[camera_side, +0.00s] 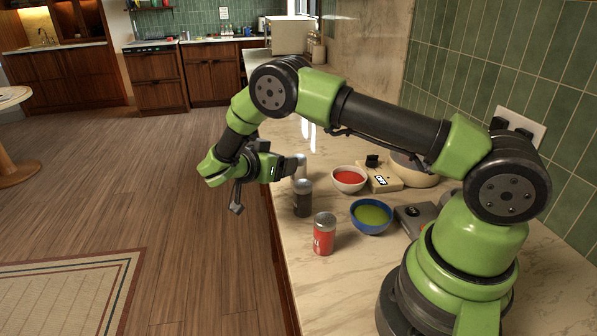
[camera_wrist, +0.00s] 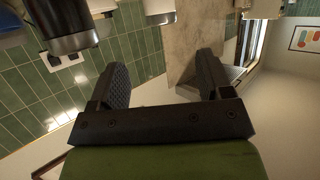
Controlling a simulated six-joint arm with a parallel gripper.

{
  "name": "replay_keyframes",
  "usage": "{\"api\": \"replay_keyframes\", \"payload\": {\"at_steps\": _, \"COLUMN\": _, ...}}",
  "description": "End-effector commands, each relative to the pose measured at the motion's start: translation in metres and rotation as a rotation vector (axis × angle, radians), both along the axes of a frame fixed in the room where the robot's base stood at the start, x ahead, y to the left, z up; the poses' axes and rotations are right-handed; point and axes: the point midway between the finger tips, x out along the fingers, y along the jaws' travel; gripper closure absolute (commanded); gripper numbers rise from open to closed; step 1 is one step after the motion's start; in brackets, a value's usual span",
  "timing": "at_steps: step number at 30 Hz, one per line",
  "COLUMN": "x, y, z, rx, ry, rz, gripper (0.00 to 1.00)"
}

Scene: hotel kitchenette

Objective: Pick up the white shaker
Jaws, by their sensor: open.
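A pale, whitish shaker (camera_side: 301,170), partly hidden by a finger of my gripper and by a dark shaker in front, stands on the counter in the side view. My gripper (camera_side: 268,185) is open, with its fingers spread, at the counter's left edge. One finger overlaps the pale shaker in the picture; I cannot tell whether they touch. In the wrist view nothing is held between the open fingers (camera_wrist: 163,66). I cannot surely pick out the white shaker there.
The dark shaker (camera_side: 303,203) and a red shaker (camera_side: 324,240) stand nearer the camera. A white bowl of red food (camera_side: 348,187), a blue bowl of green food (camera_side: 371,228), a cream scale (camera_side: 385,184) and a grey device (camera_side: 410,222) lie to the right. A tiled wall bounds the counter.

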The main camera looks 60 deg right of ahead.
Motion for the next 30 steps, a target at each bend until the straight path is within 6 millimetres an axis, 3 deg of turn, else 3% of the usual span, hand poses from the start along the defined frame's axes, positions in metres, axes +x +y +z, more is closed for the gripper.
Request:
{"api": "replay_keyframes", "payload": {"at_steps": 5, "x": 0.002, "y": -0.009, "z": -0.010, "rx": -0.024, "ry": -0.025, "rz": 0.002, "gripper": 0.27}}
{"api": "replay_keyframes", "payload": {"at_steps": 23, "x": 0.001, "y": -0.088, "z": -0.038, "rx": -0.021, "ry": -0.024, "rz": 0.001, "gripper": 0.27}}
{"api": "replay_keyframes", "payload": {"at_steps": 30, "x": 0.001, "y": -0.094, "z": -0.041, "rx": -0.021, "ry": -0.023, "rz": 0.004, "gripper": 0.27}}
